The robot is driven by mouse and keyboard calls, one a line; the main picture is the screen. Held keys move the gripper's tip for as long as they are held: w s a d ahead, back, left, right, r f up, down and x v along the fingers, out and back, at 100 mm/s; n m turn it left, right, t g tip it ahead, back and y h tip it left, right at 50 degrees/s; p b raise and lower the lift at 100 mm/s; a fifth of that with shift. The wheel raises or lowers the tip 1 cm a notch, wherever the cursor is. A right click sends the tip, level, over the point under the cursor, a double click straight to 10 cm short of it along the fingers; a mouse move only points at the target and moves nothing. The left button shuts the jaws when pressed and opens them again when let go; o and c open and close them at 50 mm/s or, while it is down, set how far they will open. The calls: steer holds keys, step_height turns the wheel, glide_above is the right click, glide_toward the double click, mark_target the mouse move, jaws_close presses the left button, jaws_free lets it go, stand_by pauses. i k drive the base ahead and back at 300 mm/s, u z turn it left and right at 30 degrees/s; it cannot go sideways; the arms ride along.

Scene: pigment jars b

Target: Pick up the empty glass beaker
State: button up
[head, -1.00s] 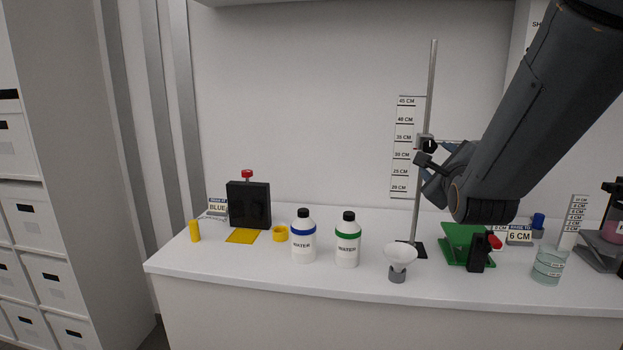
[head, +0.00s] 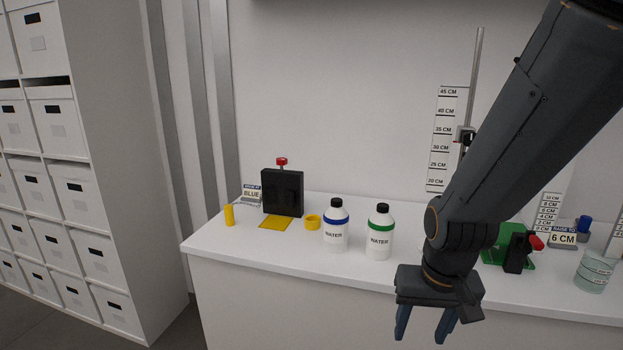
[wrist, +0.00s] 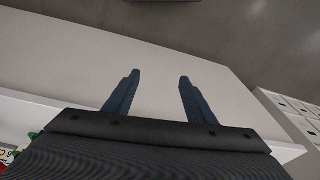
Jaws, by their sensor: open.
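A clear glass beaker (head: 594,272) with graduation marks and a pale bluish tint stands at the right end of the white counter. I cannot tell for sure whether it is empty. My gripper (head: 422,330) hangs fingers down in front of the counter's front edge, well to the left of the beaker. In the wrist view my gripper (wrist: 157,78) has its two blue fingers apart with nothing between them. The beaker does not show in the wrist view.
A metal pole (head: 474,80) rises behind my arm. White storage boxes (head: 75,190) stand at left.

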mark_target(594, 270)
steer(key=z, duration=3.7)
steer(key=k, duration=0.8)
steer(key=u, duration=1.15)
steer(key=i, duration=1.05)
